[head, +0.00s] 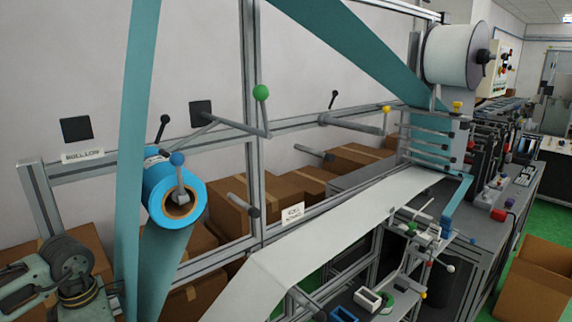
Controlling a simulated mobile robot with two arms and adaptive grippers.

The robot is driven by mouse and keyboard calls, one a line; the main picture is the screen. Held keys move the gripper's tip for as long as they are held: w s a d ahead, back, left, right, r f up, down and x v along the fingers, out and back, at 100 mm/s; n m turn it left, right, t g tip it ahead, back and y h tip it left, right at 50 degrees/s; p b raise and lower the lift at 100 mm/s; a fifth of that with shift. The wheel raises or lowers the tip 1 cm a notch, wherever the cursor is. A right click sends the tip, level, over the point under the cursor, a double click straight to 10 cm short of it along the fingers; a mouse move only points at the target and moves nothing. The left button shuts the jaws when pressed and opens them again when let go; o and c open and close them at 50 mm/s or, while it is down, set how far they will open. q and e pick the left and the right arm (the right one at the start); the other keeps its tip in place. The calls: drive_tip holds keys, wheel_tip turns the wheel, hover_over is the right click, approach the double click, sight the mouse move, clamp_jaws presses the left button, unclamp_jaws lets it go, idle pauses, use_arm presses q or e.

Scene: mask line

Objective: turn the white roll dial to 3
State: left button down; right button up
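A large white roll (450,57) is mounted on the frame at the upper right. A dark knob (484,57) sits at its hub on the right side. A yellow knob (457,106) stands just below the roll. I cannot tell which of these is the dial, and no numbers or setting can be read. Grey-green and dark parts of my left arm show at the lower left, far from the white roll. Its fingers cannot be made out, and nothing is seen held. My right gripper is not in view.
A blue roll (173,188) hangs at left on a spindle with a blue-tipped lever. A green-tipped lever (261,93) is on the upright post. White web (330,235) and teal bands cross the frame. Cardboard boxes (535,282) stand behind and at right. Green floor shows at right.

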use_arm(q)
drive_tip(key=shift+s+a+f, duration=0.15)
drive_tip(key=shift+s, duration=0.25)
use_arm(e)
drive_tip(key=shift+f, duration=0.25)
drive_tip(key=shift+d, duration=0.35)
use_arm(q)
drive_tip(key=shift+d, duration=0.25)
drive_tip(key=shift+r, duration=0.2)
